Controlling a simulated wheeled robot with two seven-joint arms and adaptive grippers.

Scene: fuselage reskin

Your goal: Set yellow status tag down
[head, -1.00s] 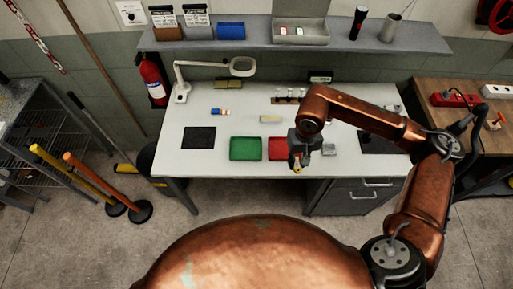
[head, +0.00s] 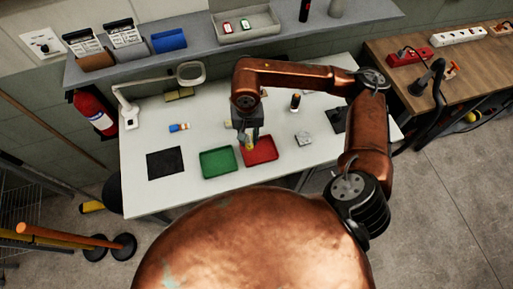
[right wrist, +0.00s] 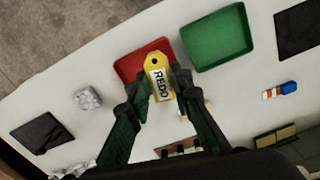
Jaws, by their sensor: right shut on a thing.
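The yellow status tag (right wrist: 159,80), lettered "REDO" with a hole at its end, is held between the fingertips of my right gripper (right wrist: 158,92). In the head view my right gripper (head: 250,138) is shut on the tag (head: 250,146), above the white table by the left part of the red tray (head: 266,150). In the right wrist view the tag overlaps the red tray (right wrist: 128,67); its height above the tray is hard to tell. The green tray (head: 218,163) lies just left of the red one, empty. My left gripper is not in view.
A black mat (head: 165,163) lies left of the green tray. A magnifier lamp (head: 190,74), a small blue-and-orange item (head: 179,127) and a grey lump (head: 304,138) are on the table. A shelf (head: 200,55) runs behind it.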

